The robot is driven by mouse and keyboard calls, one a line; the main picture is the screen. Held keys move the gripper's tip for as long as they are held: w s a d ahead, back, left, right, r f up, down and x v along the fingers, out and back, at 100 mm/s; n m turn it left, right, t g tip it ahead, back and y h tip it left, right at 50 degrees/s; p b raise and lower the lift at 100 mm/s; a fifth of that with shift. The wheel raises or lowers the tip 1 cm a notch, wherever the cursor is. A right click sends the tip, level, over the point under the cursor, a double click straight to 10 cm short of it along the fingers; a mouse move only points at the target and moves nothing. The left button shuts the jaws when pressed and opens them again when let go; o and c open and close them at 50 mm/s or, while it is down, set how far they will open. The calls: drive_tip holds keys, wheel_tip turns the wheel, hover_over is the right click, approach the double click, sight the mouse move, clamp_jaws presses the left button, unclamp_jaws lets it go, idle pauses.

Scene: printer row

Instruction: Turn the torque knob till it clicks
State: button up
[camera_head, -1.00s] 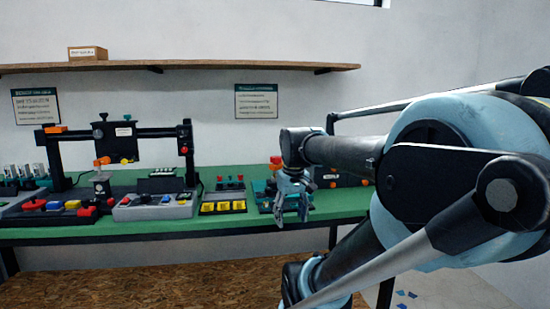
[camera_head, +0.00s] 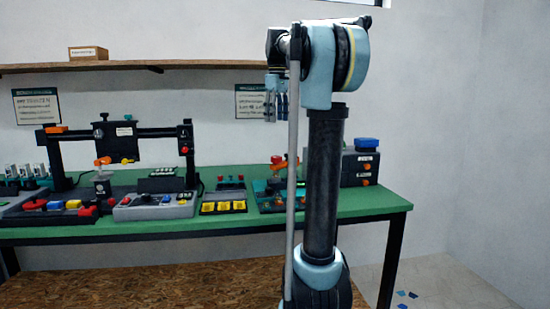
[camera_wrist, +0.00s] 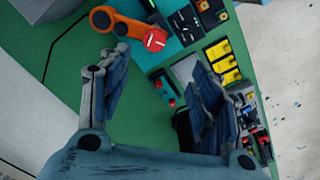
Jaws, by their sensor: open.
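I cannot tell for sure which part is the torque knob. In the wrist view, an orange arm (camera_wrist: 118,22) ends in a round red cap with a white line (camera_wrist: 155,40), beside a teal device. The same orange part (camera_head: 277,159) shows small in the head view, on the teal device (camera_head: 270,196) at the right part of the bench, partly hidden by my arm. My gripper (camera_head: 276,118) points down, high above that device. In the wrist view its two fingers (camera_wrist: 153,62) are spread and empty, with the red cap beyond their tips and nothing touched.
A grey box with orange knobs (camera_head: 360,169) stands right of my arm on the green bench (camera_head: 230,226). Yellow keys (camera_head: 223,207), a grey control box (camera_head: 153,206) and a black gantry (camera_head: 120,142) stand left. A wooden shelf (camera_head: 200,66) runs along the wall behind.

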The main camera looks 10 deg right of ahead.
drive_tip(key=w+r, duration=0.1)
drive_tip(key=w, duration=0.1)
approach(276, 157)
drive_tip(key=f, duration=0.9)
drive_tip(key=shift+w, duration=0.3)
drive_tip(key=c, duration=1.1)
